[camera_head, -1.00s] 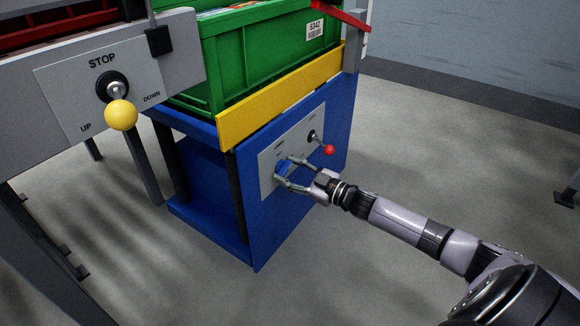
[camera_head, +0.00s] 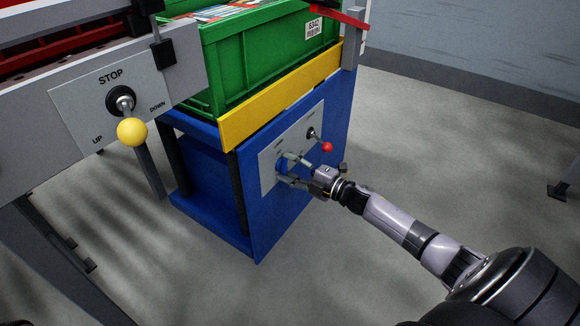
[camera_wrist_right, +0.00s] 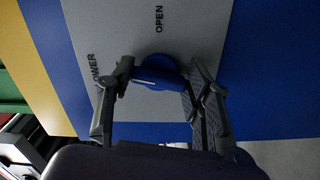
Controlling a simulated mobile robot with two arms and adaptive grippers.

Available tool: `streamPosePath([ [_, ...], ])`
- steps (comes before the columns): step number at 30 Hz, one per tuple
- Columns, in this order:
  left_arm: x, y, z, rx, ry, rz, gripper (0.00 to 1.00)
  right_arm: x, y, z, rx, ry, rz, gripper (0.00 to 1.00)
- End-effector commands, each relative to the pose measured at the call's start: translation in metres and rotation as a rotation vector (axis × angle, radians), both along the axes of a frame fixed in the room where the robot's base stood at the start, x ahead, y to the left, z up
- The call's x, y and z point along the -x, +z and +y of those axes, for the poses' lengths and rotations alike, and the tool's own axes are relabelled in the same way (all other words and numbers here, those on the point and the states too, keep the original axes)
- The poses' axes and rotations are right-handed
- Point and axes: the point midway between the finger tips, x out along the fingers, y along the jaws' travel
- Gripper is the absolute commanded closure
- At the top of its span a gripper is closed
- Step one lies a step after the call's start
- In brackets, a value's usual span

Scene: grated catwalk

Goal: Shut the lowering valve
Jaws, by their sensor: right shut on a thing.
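The lowering valve is a blue round knob (camera_wrist_right: 158,72) on a grey label plate (camera_wrist_right: 185,25) in the right wrist view. The letters "OPEN" and part of "LOWER" show beside it. A white line marks the knob's face. My right gripper (camera_wrist_right: 160,80) has its two fingers on either side of the knob and is shut on it. In the head view my right gripper (camera_head: 290,170) reaches the blue knob (camera_head: 282,167) on the plate of the blue cabinet (camera_head: 275,220). The fingers partly hide the knob there. My left gripper is not in view.
A lever with a red ball (camera_head: 327,146) sits on the same plate, just above my right gripper. A green crate (camera_head: 270,55) stands on top behind a yellow board (camera_head: 270,105). A STOP/UP/DOWN lever with a yellow ball (camera_head: 132,131) is at the left.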

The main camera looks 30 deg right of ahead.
Motion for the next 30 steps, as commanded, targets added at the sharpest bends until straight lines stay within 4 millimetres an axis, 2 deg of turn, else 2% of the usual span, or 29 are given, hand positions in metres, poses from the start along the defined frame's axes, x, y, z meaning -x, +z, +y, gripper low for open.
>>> streamPosePath([
  [12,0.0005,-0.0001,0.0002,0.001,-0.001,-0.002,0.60,0.0007,-0.0005,0.0008,0.189,0.002,-0.077,0.81],
  [30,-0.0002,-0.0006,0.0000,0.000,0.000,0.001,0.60,0.0008,-0.0008,0.0012,0.222,0.004,-0.089,0.81],
])
